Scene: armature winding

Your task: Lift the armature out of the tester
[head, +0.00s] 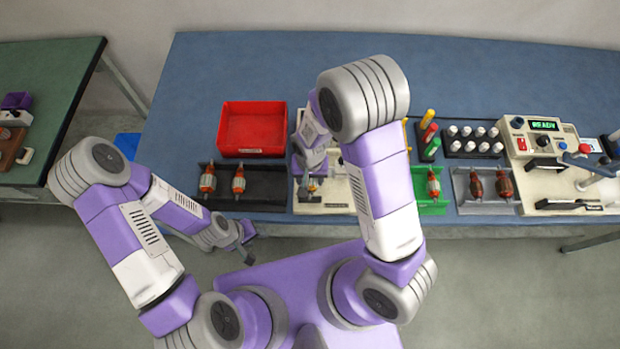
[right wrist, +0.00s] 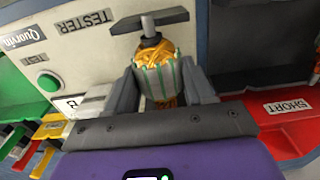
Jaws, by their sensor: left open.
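The armature (right wrist: 158,72), with yellow windings and a pale green-striped body, sits at the tester (right wrist: 70,68) in the right wrist view. My right gripper (right wrist: 160,88) has a finger on each side of it, close against its sides, and looks shut on it. A grey T-shaped piece (right wrist: 150,22) shows at its far end. In the head view my right gripper (head: 308,180) is low over the left end of the cream tester (head: 338,190), and my arm covers much of the tester. My left gripper (head: 246,242) is open and empty, in front of the table edge.
A red bin (head: 252,108) and a black rack (head: 268,190) with two armatures stand left of the tester. A green rack (head: 430,208), a grey tray (head: 462,207) and a control box (head: 520,150) stand to the right. The blue table's back is clear.

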